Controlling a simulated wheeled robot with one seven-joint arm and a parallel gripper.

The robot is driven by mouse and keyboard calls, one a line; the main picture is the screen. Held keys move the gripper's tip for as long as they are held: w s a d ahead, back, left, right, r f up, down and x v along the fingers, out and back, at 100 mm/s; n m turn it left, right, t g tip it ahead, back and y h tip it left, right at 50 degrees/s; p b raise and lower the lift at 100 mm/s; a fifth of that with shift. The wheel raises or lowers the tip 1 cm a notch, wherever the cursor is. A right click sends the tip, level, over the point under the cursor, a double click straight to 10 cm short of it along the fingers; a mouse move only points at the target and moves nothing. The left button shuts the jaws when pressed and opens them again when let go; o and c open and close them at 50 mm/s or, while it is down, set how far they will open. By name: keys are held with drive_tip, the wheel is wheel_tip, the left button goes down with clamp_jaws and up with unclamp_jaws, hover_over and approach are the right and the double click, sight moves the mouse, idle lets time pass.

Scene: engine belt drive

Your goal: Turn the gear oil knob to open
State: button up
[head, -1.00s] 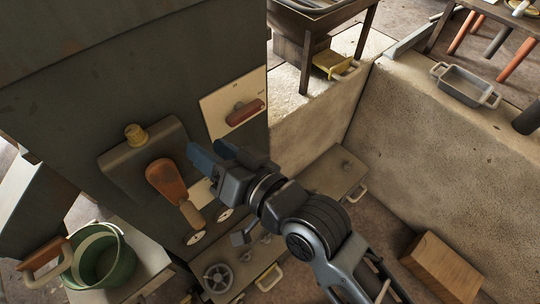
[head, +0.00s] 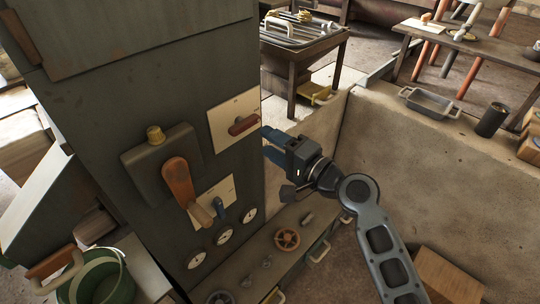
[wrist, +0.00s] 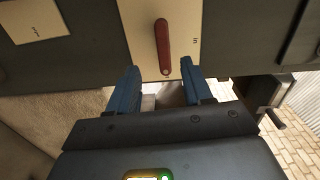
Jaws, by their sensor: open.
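A red bar-shaped knob (head: 242,125) sits on a pale labelled plate (head: 221,122) at the upper right of the dark cabinet's front. In the wrist view the same red knob (wrist: 162,45) points toward me, its near end just beyond and between my blue fingertips. A blue knob (head: 219,208) sits on a second pale plate lower down. I cannot read which of them is marked gear oil. My gripper (head: 270,143) is open and empty, close to the red knob on its right side, apparently not touching it.
A stone wall (head: 430,170) stands to the right.

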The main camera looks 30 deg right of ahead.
drive_tip(key=shift+s+d+r+m, duration=0.1)
drive_tip(key=shift+s+d+m, duration=0.15)
drive_tip(key=shift+d+m, duration=0.4)
